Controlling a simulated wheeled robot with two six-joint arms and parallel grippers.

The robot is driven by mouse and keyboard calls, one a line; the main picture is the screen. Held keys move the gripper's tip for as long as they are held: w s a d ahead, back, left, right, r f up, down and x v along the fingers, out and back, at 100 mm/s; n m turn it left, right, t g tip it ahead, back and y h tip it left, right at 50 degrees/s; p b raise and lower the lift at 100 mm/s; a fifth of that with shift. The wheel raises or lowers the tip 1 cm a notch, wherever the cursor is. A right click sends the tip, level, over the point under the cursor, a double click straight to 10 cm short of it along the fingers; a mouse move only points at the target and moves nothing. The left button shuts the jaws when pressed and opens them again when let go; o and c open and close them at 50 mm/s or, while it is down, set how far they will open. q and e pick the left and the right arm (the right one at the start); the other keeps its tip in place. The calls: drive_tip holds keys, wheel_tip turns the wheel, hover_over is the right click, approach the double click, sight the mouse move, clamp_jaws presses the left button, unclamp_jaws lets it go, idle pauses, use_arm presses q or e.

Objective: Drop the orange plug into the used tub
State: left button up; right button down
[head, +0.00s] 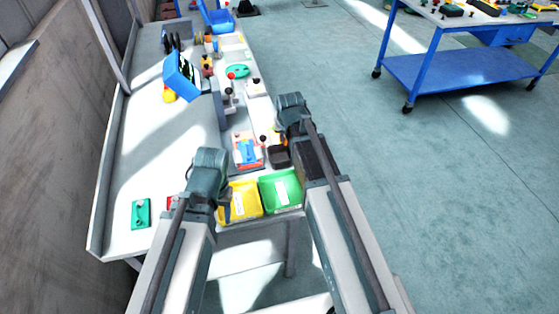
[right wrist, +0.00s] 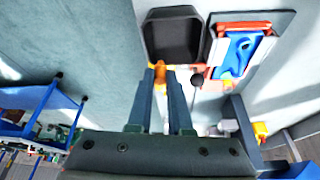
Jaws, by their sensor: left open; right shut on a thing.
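The orange plug (right wrist: 160,70) is between the fingertips of my right gripper (right wrist: 161,78) in the right wrist view. The gripper is shut on it. In that view the plug appears just below the rim of an empty black tub (right wrist: 172,38); its height above the surface is unclear. The black tub also shows in the head view (head: 279,157), beside my right arm. A yellow tub (head: 245,196) and a green tub (head: 281,190) stand at the bench's near edge. No label marking the used tub is legible. My left gripper (head: 225,207) is open at the yellow tub's left side.
A red tray with a blue part (head: 248,150) lies left of the black tub. A blue tilted screen or bin (head: 182,76) and several small parts stand farther along the bench. A green block (head: 140,213) lies at the near left. A blue cart (head: 465,70) stands apart at right.

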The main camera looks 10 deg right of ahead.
drive_tip(key=c, duration=0.8)
unclamp_jaws()
drive_tip(key=shift+o, duration=0.2)
drive_tip(key=shift+r, duration=0.1)
drive_tip(key=p+v, duration=1.3)
drive_tip(key=shift+s+r, duration=0.2)
drive_tip(key=shift+r, duration=0.2)
